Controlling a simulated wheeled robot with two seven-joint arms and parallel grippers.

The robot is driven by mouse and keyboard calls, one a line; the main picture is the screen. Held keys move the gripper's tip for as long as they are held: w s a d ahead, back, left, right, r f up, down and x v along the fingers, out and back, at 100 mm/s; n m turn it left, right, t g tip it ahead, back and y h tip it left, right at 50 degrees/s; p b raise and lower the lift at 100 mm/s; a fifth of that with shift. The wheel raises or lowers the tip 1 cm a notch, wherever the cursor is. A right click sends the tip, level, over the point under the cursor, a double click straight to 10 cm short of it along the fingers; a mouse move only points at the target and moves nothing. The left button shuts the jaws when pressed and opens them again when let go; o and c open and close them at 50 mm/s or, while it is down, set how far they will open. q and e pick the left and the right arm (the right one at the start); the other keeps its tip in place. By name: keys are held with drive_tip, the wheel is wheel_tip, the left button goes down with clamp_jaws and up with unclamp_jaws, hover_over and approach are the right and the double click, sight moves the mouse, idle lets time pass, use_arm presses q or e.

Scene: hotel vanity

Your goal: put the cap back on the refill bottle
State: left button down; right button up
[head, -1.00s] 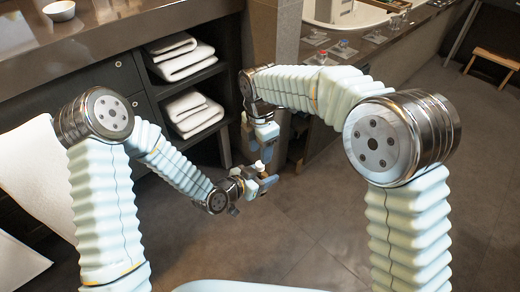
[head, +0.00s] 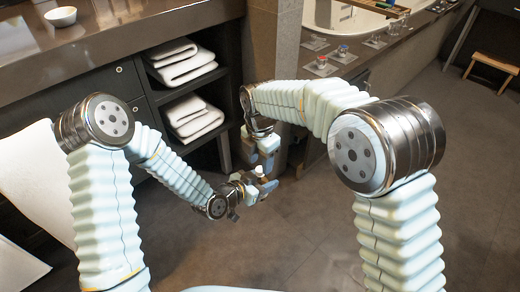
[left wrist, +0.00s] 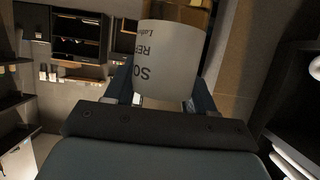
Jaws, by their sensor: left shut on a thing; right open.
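My left gripper (head: 254,188) is shut on the refill bottle in the lower middle of the head view. The left wrist view shows the bottle (left wrist: 168,62) between its fingers, with a white printed label and amber at the top edge. In the head view a small white part (head: 260,169) shows above the left fingers. I cannot tell whether it is the cap or the label, nor whether a cap sits on the bottle. My right gripper (head: 261,152) is open and points down just above the white part. The bottle's top is outside the left wrist view.
A dark shelf unit with folded white towels (head: 193,117) stands behind my grippers. A counter at the upper right holds small jars, one with a red top (head: 343,51). A white bowl (head: 61,16) sits on the left counter. The floor below is clear.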

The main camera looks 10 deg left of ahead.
drive_tip(key=shift+f, duration=1.1)
clamp_jaws()
drive_tip(key=m, duration=0.3)
drive_tip(key=shift+o, duration=0.5)
unclamp_jaws()
drive_tip(key=shift+r, duration=2.3)
